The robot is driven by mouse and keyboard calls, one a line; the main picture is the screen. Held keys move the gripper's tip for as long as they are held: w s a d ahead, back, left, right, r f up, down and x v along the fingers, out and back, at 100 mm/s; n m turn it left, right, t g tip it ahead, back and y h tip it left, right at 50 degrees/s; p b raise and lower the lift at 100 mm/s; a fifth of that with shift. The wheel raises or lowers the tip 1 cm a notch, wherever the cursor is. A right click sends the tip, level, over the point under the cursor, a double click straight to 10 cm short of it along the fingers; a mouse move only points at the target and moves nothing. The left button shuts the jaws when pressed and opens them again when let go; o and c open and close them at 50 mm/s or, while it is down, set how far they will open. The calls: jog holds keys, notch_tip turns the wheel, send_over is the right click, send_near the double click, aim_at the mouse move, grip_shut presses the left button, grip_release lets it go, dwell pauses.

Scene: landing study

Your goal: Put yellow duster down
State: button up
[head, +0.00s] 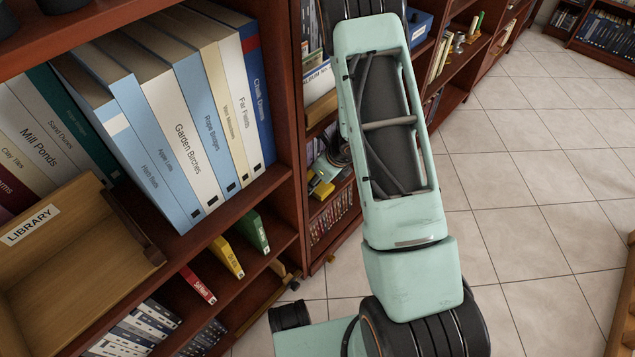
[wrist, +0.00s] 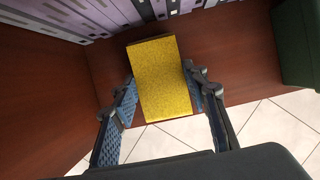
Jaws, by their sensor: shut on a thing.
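The yellow duster (wrist: 156,76) is a flat-sided yellow block in the middle of the wrist view. My gripper (wrist: 160,85) is shut on it, with one blue-padded finger on each long side. The duster is over a brown wooden shelf board (wrist: 235,55), close to its front edge. I cannot tell whether it touches the board. In the head view the duster (head: 323,190) shows small and partly hidden, in the middle bay of the bookcase beyond the near upright. My arm covers much of that bay.
In the wrist view, a row of purple-grey spines (wrist: 95,15) stands behind the duster, and a dark green object (wrist: 297,45) is at the right. In the head view, large books (head: 180,120) and a wooden library box (head: 75,245) fill the near bay. Tiled floor (head: 540,200) is open at right.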

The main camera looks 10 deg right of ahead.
aim_at(324, 188)
jog(key=shift+f, duration=0.2)
jog(key=o, duration=1.2)
jog(key=shift+r, duration=0.1)
jog(key=shift+r, duration=0.1)
jog(key=p+v, duration=0.2)
jog(key=v, duration=0.4)
jog(key=shift+r+p, duration=0.2)
jog(key=shift+p, duration=0.2)
jog(key=shift+s+d+r, duration=0.2)
jog(key=shift+s+r, duration=0.1)
jog(key=shift+r, duration=0.2)
